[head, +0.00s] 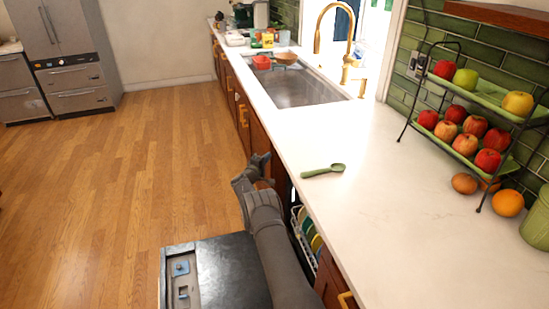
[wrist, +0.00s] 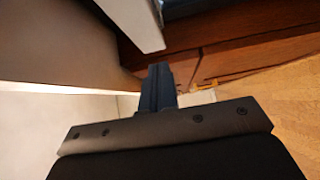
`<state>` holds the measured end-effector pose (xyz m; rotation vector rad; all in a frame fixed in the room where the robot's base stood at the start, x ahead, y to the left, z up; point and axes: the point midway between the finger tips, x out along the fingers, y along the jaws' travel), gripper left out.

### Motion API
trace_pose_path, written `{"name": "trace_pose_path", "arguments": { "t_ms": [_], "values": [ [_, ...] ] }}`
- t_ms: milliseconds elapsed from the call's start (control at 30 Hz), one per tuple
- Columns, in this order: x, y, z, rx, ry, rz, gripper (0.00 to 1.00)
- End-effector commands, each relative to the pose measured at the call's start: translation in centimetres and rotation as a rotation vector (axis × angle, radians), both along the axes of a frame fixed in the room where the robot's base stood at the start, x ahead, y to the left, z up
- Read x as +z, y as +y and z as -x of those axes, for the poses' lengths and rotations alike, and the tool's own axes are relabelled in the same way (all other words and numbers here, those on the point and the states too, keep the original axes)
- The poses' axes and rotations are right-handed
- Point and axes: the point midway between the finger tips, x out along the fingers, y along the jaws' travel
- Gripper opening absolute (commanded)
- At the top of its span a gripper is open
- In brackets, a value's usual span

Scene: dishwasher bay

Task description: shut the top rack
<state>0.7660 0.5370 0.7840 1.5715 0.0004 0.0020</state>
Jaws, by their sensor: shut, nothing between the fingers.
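The dishwasher door (head: 232,272) is folded down, its dark inner face up, with a detergent dispenser (head: 181,268) on it. A pale rack (head: 298,237) holding yellow, green and blue dishes shows in the narrow gap between my arm and the counter edge. I cannot tell whether it is the top rack; most of it is hidden by my arm and the counter. My gripper (head: 262,160) is at the counter's front edge, beyond the rack and beside the wooden cabinet fronts. In the wrist view its fingers (wrist: 158,72) are shut and empty. No rack is clear there.
Wooden cabinets (head: 236,100) with brass handles run beyond my gripper, and wood shows close ahead in the wrist view (wrist: 230,58). The wooden floor (head: 150,160) at left is clear.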

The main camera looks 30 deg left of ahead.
Motion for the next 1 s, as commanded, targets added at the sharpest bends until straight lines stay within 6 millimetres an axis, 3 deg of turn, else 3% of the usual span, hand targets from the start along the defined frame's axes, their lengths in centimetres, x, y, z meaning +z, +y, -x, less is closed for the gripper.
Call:
{"name": "trace_pose_path", "arguments": {
  "t_ms": [200, 733, 1000],
  "values": [
    [0.0, -2.3, -2.1, -0.002, 0.0, 0.001, 0.0],
    [0.0, -3.1, -2.9, -0.002, 0.001, 0.0, 0.0],
    [0.0, -7.6, -7.3, -0.007, 0.001, 0.0, 0.0]
  ]
}}
